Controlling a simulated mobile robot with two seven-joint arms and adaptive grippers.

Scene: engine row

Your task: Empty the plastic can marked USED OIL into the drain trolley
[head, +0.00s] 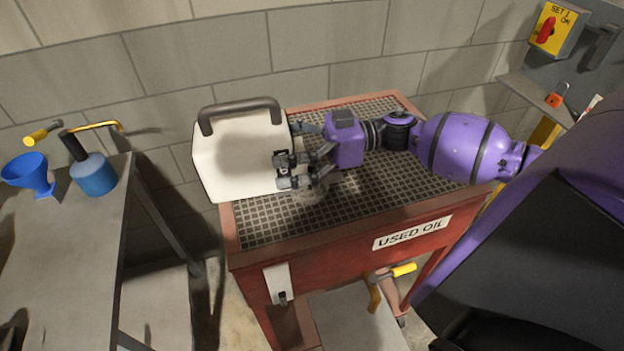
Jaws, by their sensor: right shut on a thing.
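A cream plastic can (238,158) with a dark handle on top is in the head view, left of centre. My right gripper (290,160) is shut on the can at its right side. The can is held over the left edge of the red drain trolley (345,240), close to upright with a slight tilt. The trolley has a dark grid top (400,175) and a "USED OIL" label on its front. No marking shows on the can's visible face, and its spout is not clearly visible. My left gripper is not in view.
A grey bench (70,235) at left bears a blue funnel (30,174) and a blue oil can (93,175). A gap separates bench and trolley. A block wall stands close behind. A yellow switch box (558,27) and red padlock (555,99) are at upper right.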

